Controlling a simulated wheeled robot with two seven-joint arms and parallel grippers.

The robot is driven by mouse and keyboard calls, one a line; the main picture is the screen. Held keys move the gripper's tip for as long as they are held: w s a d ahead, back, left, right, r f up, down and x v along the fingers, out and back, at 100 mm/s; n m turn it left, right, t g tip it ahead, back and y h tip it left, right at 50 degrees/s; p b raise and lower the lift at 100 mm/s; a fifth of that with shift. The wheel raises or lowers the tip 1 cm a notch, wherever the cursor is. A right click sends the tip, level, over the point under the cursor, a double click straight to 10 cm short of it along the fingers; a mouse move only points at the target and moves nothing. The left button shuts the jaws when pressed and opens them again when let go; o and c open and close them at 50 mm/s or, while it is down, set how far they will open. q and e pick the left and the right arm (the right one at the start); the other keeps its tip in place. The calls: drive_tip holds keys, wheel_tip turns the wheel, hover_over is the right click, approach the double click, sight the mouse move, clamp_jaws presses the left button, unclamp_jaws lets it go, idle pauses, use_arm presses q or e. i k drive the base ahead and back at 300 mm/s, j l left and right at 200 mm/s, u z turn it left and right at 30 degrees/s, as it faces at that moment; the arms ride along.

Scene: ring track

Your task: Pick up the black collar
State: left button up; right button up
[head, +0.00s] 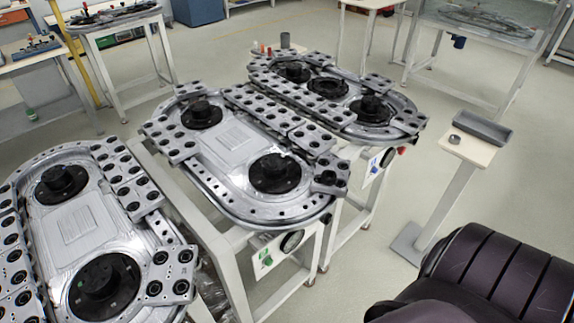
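A small dark round piece (455,139), which may be the black collar, lies on the pale top of a narrow stand (470,152) at the right. It is too small to tell whether it is a ring. Black round hubs also sit on the ring tracks, such as one on the middle track (274,172) and one on the near left track (104,277). Neither of my grippers is in view.
A grey open tray (483,129) sits beside the small piece on the stand. Ring tracks on white frames fill the left and middle, including a far one (347,128). Open floor (405,190) lies between the tracks and the stand. More tables stand behind.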

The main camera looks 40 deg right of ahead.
sight(331, 181)
drive_tip(key=l+u, duration=0.75)
drive_tip(key=u, duration=0.2)
drive_tip(key=k+l+u, duration=0.2)
drive_tip(key=l+u, duration=0.25)
drive_tip(key=j, duration=0.1)
